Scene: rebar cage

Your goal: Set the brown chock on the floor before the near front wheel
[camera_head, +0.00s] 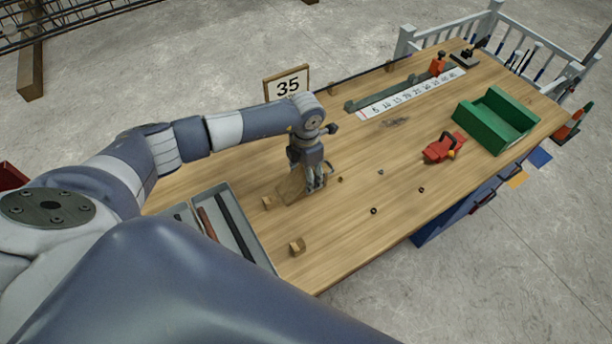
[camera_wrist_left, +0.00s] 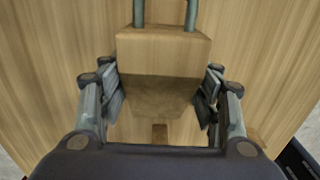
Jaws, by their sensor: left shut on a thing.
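The brown chock (camera_head: 289,190) is a wooden wedge on or just above the bench top, partly hidden by my left gripper (camera_head: 315,186). In the left wrist view the chock (camera_wrist_left: 162,52) has a grey metal handle (camera_wrist_left: 165,12) at its far end. My left gripper's fingers (camera_wrist_left: 161,105) stand on both sides of the chock and are shut on it. I cannot tell whether the chock touches the bench. My right gripper is not in view. No wheel shows in these views.
Concrete floor (camera_head: 480,270) beyond the bench's near right edge is clear.

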